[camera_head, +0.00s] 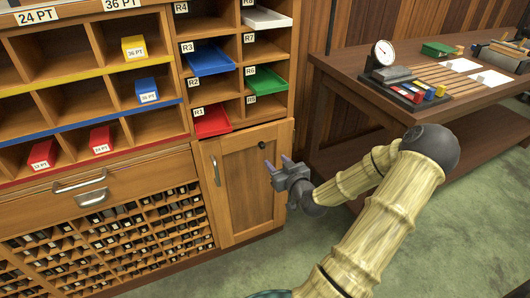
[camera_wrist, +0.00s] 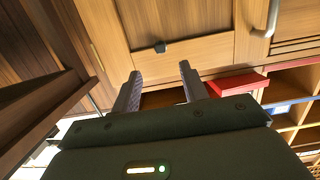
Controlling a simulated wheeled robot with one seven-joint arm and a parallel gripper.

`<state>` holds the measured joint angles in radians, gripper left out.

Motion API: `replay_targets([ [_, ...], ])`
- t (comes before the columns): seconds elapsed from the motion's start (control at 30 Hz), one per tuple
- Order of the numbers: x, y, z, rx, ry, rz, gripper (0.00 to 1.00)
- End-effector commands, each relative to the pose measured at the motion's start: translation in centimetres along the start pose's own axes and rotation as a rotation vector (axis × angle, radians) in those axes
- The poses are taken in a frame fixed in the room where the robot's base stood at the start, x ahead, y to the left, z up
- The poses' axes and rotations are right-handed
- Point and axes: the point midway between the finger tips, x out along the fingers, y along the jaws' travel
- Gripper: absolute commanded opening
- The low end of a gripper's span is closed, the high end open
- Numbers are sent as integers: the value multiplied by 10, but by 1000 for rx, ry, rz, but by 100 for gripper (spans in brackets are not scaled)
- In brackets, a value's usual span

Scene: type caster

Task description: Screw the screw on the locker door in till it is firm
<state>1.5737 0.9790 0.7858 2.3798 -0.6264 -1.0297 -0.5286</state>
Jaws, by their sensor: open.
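The wooden locker door (camera_head: 248,188) is closed, below the cubby shelves. A small dark screw head (camera_head: 268,149) sits on its top rail; in the wrist view it shows as a dark stub (camera_wrist: 160,46) standing out from the wood. How far it is screwed in cannot be told. My gripper (camera_head: 277,163) is in front of the door, just below the screw in the head view. In the wrist view my gripper (camera_wrist: 161,72) has its two fingers apart, with nothing between them. The screw lies beyond the fingertips, roughly in line with the gap.
A vertical metal handle (camera_head: 215,170) is on the door's left side. A red tray (camera_head: 212,121) juts out above the door; it also shows in the wrist view (camera_wrist: 238,82). A wooden workbench (camera_head: 380,100) stands at right. Green floor is free in front.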

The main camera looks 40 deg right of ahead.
Motion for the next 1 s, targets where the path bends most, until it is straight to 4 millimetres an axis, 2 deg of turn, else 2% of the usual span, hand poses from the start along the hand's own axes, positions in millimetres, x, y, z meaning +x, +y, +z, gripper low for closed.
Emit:
replay_targets([
  [0.4, 69, -1, 2, 1, 1, -1, 44],
  [0.6, 93, 0, 1, 0, 1, 0, 44],
  [0.97, 99, -1, 0, 0, -1, 0, 44],
  [1.0, 99, 0, 0, 0, -1, 0, 40],
])
